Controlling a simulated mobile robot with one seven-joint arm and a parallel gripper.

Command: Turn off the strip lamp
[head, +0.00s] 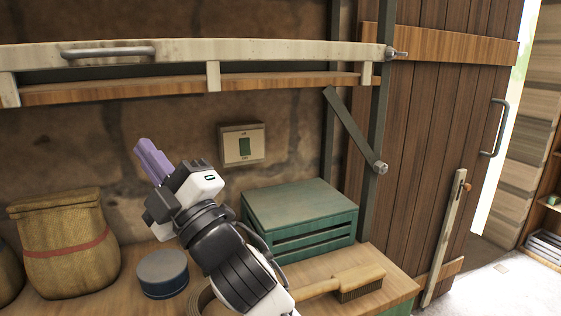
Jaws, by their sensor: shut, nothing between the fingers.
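A beige wall switch plate (228,148) with a dark green rocker (244,147) is fixed to the brown wall, right of centre-left, below the shelf. Small marks sit above and below the rocker, too small to read surely. My gripper (148,150) has purple fingers that are shut and empty. It points up and left, apart from the switch and to its left in the picture. I cannot clearly make out the strip lamp or whether it is lit.
A pale shelf front (250,50) with a metal handle (108,53) spans above. A wooden door (425,130) stands right.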

